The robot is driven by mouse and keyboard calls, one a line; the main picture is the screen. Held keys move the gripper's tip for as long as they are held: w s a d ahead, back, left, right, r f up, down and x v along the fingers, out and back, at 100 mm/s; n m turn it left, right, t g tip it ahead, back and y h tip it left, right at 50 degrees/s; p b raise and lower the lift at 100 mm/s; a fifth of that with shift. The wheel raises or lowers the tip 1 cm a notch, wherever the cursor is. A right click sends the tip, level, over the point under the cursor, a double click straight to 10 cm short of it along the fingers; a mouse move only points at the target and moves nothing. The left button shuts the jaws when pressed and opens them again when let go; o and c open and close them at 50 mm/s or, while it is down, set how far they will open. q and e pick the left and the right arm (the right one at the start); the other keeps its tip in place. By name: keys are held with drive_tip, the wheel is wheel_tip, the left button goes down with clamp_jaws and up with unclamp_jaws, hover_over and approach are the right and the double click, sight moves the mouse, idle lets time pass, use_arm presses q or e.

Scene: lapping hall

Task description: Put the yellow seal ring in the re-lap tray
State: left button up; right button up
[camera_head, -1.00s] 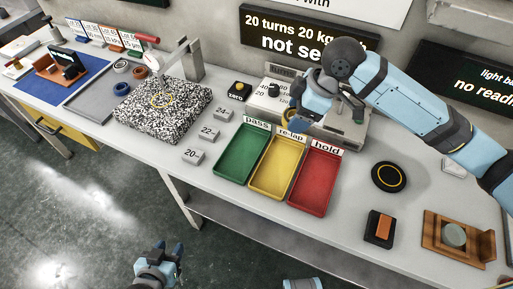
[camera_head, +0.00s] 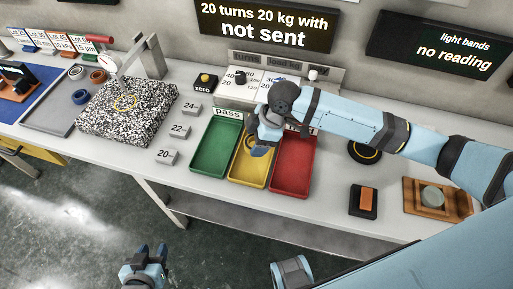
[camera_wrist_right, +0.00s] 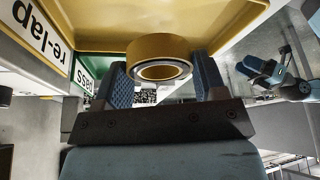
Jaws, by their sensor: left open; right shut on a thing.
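My right gripper (camera_head: 260,148) is over the yellow re-lap tray (camera_head: 247,176) in the head view, hiding its far part and label. The right wrist view shows the yellow seal ring (camera_wrist_right: 160,50) held between the two blue-padded fingers, with the yellow tray (camera_wrist_right: 215,18) close beyond it. I cannot tell whether the ring touches the tray floor. The re-lap label (camera_wrist_right: 42,38) reads clearly there. My left gripper (camera_head: 145,256) is open and empty, low in front of the table.
The green pass tray (camera_head: 214,150) and red tray (camera_head: 292,165) flank the yellow one. Behind stands a control box (camera_head: 235,92) with knobs. Left are small numbered blocks (camera_head: 180,131) and a speckled plate (camera_head: 130,120). Right are a black disc (camera_head: 362,154) and wooden holder (camera_head: 412,200).

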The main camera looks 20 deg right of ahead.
drive_tip(key=shift+f, duration=2.2)
drive_tip(key=o, duration=0.9)
drive_tip(key=shift+f, duration=0.15)
drive_tip(key=shift+o, duration=0.2)
drive_tip(key=w+v, duration=0.1)
drive_tip(key=v, duration=1.1)
drive_tip(key=shift+s+r+p, duration=0.2)
drive_tip(key=shift+s+p, duration=0.1)
drive_tip(key=shift+s, duration=0.15)
drive_tip(key=shift+s+f, duration=0.1)
